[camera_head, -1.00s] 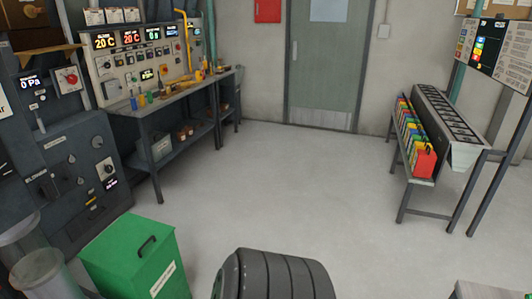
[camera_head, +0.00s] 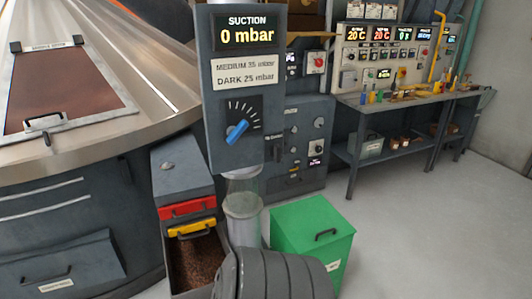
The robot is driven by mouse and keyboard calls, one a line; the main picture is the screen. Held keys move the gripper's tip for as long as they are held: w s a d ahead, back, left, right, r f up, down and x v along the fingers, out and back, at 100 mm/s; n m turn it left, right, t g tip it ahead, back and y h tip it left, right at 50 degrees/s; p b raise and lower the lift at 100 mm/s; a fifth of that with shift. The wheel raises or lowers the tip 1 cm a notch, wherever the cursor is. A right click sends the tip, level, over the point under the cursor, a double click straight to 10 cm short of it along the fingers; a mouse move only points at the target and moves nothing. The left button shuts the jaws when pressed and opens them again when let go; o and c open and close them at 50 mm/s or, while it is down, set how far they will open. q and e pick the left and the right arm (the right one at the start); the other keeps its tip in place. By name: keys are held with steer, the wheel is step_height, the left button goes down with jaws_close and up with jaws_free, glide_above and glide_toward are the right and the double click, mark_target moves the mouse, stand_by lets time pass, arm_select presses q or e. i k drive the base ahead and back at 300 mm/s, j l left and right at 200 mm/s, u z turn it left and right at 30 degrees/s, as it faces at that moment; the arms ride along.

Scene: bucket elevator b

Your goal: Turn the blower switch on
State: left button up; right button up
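No label in view reads clearly as the blower switch, so I cannot tell which control it is. A grey suction panel (camera_head: 245,90) stands near the middle; its display reads 0 mbar, and a blue knob (camera_head: 237,131) sits on a dial, its handle slanted. Behind it, a small box with a red rotary switch (camera_head: 317,61) is mounted beside a display. Below that, a dark cabinet (camera_head: 300,165) carries several knobs and a switch on a white plate (camera_head: 316,147); their labels are too small to read.
A large metal hopper with a dark window (camera_head: 70,90) fills the left. A bin of brown beans (camera_head: 197,260) and a green lidded box (camera_head: 312,235) stand on the floor ahead. A workbench (camera_head: 410,100) stands below a control panel at the back. Floor at right is clear.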

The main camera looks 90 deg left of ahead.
mark_target(275, 151)
steer(key=u, duration=2.15)
